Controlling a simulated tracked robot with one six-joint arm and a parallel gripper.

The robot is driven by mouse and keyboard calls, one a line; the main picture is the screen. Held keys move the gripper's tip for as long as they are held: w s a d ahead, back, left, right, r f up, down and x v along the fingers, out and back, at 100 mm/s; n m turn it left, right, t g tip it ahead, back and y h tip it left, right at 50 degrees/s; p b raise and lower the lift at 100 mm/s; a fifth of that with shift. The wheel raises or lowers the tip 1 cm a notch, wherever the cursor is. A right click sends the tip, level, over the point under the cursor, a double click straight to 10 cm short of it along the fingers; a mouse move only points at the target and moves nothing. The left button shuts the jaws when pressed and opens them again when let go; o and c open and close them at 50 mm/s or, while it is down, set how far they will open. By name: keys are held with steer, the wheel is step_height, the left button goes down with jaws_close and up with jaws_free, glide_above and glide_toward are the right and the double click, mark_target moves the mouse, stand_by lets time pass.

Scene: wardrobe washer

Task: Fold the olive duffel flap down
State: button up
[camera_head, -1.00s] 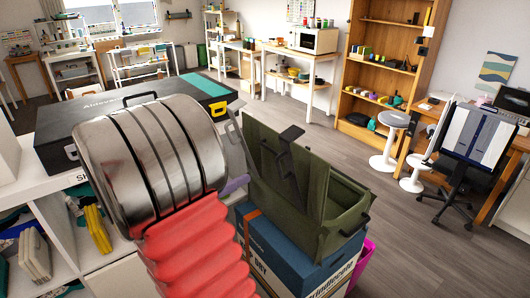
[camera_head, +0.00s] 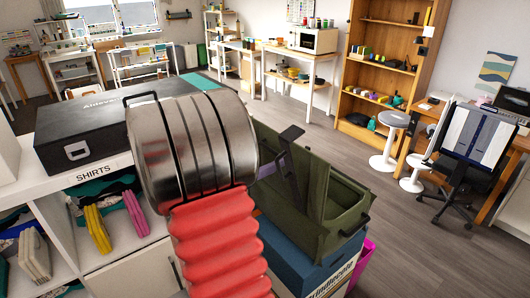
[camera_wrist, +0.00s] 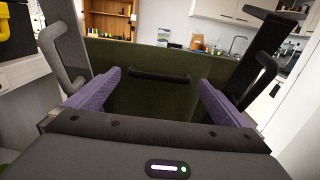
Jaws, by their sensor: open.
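The olive duffel (camera_head: 345,200) is boxy and stands right of my arm in the head view. Its flap (camera_head: 305,165) stands raised at the duffel's back left side, partly hidden by my arm and a dark finger. In the wrist view an olive panel (camera_wrist: 150,105) with a dark bar handle (camera_wrist: 160,76), seemingly the flap, fills the middle. My gripper (camera_wrist: 160,80) is open, its two purple pads either side of the handle, with nothing held. Contact with the panel cannot be told. In the head view most of the gripper is hidden behind my wrist.
The duffel rests on a blue box (camera_head: 310,262). A white shelf unit (camera_head: 60,186) with folded clothes stands at the left, with a black case (camera_head: 75,145) on top. An office chair (camera_head: 460,190) and stools (camera_head: 390,145) stand right. The floor between is clear.

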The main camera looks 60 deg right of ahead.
steer(key=shift+s+d, duration=0.3)
steer(key=shift+d, duration=0.25)
steer(key=shift+c, duration=0.4)
steer(key=c, duration=1.3)
steer(key=shift+d+r, duration=0.1)
